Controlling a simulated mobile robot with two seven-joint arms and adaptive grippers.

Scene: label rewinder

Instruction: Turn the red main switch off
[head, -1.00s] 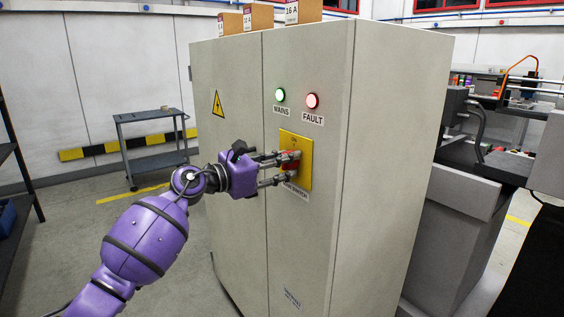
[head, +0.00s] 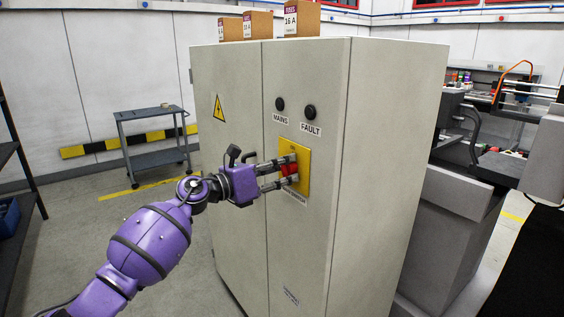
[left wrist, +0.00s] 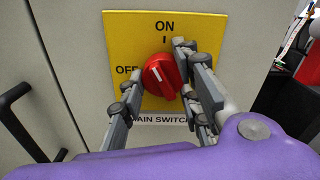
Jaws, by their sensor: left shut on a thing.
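The red main switch (head: 287,171) is a knob on a yellow plate (head: 302,155) on the grey cabinet's front. In the left wrist view, the red knob (left wrist: 160,76) sits under ON and right of OFF. Its white mark points up and left, towards the OFF side. My left gripper (head: 292,168) is shut on the knob, with one finger on each side of it. Its fingers hide part of the plate and of the MAIN SWITCH label (left wrist: 162,119). The MAINS lamp (head: 280,104) and the FAULT lamp (head: 310,112) are both dark. My right gripper is not in view.
The cabinet (head: 240,70) carries small boxes (head: 302,20) on top. A black handle (left wrist: 22,122) stands out from the cabinet left of the plate. A grey trolley (head: 153,115) stands at the back left, and machinery (head: 500,165) stands right of the cabinet.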

